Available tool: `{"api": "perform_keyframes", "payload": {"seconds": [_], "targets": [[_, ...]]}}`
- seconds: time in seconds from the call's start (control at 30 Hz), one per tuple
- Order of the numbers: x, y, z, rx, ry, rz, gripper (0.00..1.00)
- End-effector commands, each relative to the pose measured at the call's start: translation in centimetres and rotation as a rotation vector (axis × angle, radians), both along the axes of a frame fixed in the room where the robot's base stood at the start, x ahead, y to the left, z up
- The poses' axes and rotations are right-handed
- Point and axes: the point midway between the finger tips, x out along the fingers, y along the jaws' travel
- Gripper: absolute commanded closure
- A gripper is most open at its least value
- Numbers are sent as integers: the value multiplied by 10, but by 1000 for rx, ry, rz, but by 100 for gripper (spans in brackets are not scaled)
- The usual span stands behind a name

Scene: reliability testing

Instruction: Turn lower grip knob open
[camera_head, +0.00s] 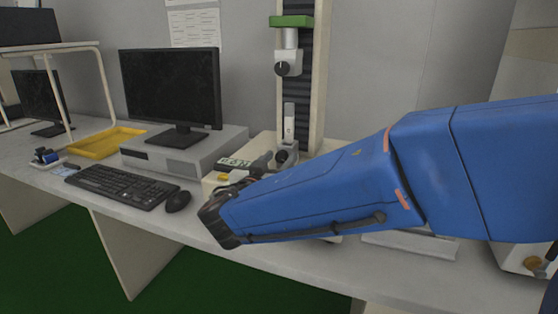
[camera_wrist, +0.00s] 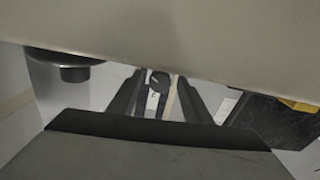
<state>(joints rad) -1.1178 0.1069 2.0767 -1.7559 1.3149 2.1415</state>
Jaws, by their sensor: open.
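The lower grip (camera_head: 289,128) stands on the base of the testing machine in the head view, with a dark round knob (camera_head: 283,157) low on it, just above my blue arm. In the wrist view, a small dark round part with a light pointer mark (camera_wrist: 158,78) shows between my fingers; it looks like a grip knob, but I cannot tell which. My gripper (camera_wrist: 160,92) is open, with its two dark fingers apart and nothing seen held. In the head view my arm hides most of the gripper, so its contact with the knob cannot be told.
The upper grip (camera_head: 288,62) with its own knob hangs on the column (camera_head: 319,80). Left are a monitor (camera_head: 172,88), keyboard (camera_head: 122,187), mouse (camera_head: 178,201) and yellow tray (camera_head: 106,143). A pale surface (camera_wrist: 200,35) fills the top of the wrist view, close by.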

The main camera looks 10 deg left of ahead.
Motion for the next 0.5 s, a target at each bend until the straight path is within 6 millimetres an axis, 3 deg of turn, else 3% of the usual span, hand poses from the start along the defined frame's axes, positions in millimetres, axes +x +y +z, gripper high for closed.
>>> {"api": "perform_keyframes", "payload": {"seconds": [0.17, 0.37, 0.5], "targets": [[0, 0, 0, 0, 0, 0, 55], [0, 0, 0, 0, 0, 0, 97], [0, 0, 0, -2, 0, -1, 96]]}}
